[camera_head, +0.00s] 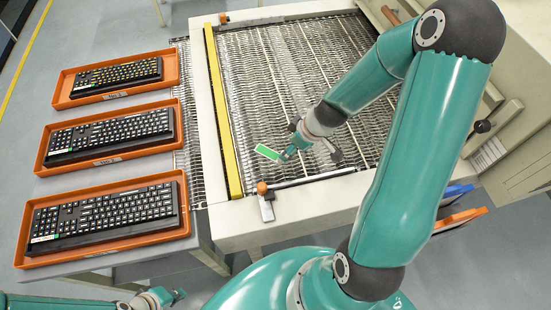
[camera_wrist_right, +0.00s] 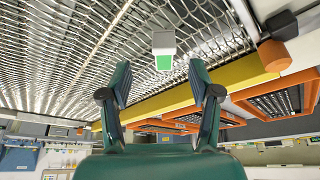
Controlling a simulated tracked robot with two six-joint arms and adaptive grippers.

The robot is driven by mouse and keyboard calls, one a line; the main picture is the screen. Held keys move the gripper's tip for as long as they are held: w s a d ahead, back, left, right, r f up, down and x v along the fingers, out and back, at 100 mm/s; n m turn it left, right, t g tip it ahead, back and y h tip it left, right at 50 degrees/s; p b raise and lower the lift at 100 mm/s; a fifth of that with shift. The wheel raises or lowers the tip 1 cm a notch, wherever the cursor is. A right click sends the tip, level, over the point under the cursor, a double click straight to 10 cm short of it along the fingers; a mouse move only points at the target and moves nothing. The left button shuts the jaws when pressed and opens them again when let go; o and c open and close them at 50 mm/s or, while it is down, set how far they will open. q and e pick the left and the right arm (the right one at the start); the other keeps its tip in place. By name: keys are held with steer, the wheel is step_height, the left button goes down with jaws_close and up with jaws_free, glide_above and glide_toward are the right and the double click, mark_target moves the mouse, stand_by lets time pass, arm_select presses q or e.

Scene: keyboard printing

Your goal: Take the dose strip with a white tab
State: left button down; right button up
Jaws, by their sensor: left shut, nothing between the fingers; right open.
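The dose strip (camera_head: 266,152) is a small green card with a pale edge, at the wire mesh bed near the yellow bar. My right gripper (camera_head: 284,157) is beside the strip in the head view. In the wrist view its two fingers (camera_wrist_right: 160,74) are spread, with the strip framed between and just beyond the tips. I cannot tell whether they touch. My left gripper (camera_head: 177,295) is shut and empty at the lower left, away from the bed.
The mesh bed (camera_head: 262,75) has a yellow bar (camera_head: 222,110) on its left and a clamp with an orange knob (camera_head: 263,188) at its front corner. Several orange trays (camera_head: 180,235) with black keyboards (camera_head: 105,214) stand to the left. Blue and orange panels (camera_head: 462,219) stick out at right.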

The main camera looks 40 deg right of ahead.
steer(key=b+x, duration=0.2)
steer(key=x, duration=0.1)
steer(key=b+x, duration=0.2)
steer(key=x, duration=0.2)
steer(key=shift+a, duration=0.25)
steer(key=shift+r, duration=0.15)
steer(key=c, duration=1)
step_height(320, 180, up, 10)
steer(key=p, duration=1)
steer(key=o, duration=0.4)
steer(key=shift+c, duration=0.2)
jaws_close()
